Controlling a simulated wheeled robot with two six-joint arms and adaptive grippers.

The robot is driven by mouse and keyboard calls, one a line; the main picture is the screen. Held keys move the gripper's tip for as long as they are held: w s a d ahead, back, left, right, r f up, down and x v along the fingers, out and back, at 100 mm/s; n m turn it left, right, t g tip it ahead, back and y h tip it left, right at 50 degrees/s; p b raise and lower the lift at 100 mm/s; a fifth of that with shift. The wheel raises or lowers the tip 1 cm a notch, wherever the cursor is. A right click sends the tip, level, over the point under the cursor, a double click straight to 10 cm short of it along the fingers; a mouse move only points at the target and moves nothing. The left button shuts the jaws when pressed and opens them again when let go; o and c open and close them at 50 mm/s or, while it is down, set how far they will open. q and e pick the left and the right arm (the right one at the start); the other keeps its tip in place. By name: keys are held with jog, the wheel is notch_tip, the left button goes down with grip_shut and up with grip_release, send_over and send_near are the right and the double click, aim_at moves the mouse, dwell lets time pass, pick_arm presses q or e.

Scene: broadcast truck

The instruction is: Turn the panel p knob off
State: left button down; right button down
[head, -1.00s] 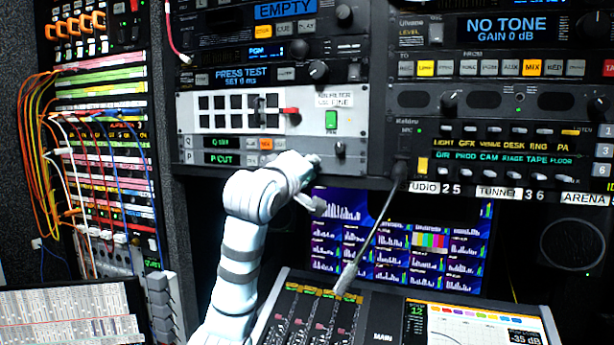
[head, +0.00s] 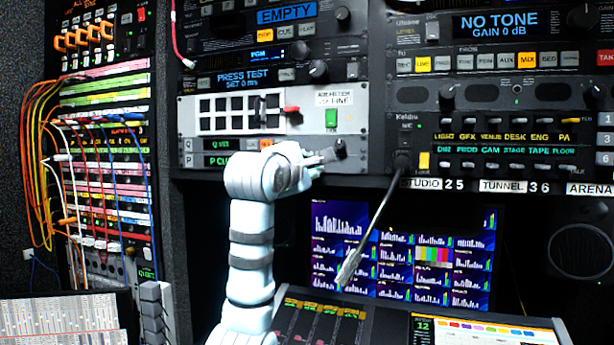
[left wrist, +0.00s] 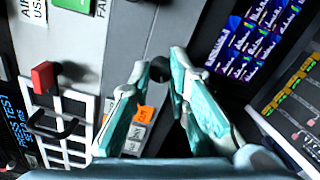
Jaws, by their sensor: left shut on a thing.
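The panel P knob (head: 340,148) is a small black knob at the right end of the Q and P rows on the rack, just below the green switch. In the left wrist view the dark knob (left wrist: 159,69) sits between the fingertips, partly hidden by them. My left gripper (head: 330,155) is at this knob, with its fingers closed around it; in the left wrist view the teal-padded fingers (left wrist: 162,66) meet its sides. The P display (head: 221,160) is lit at the row's left and partly covered by my arm. My right gripper is not in view.
A red handle (head: 291,109) and green switch (head: 331,118) sit just above the Q and P rows. A thin gooseneck (head: 372,228) rises close to the right of my arm. A mixing console (head: 385,330) lies below, with monitors (head: 340,235) behind it.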

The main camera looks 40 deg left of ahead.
pick_arm(q)
jog(key=n+b, duration=0.1)
jog(key=n, duration=0.2)
jog(key=shift+r+b, duration=0.1)
jog(key=shift+b, duration=0.25)
jog(key=shift+r, duration=0.1)
jog(key=c, duration=1.8)
grip_release()
jog(key=o, duration=0.3)
jog(key=shift+w, duration=0.2)
jog(key=v, duration=1.2)
jog(key=shift+d, duration=0.1)
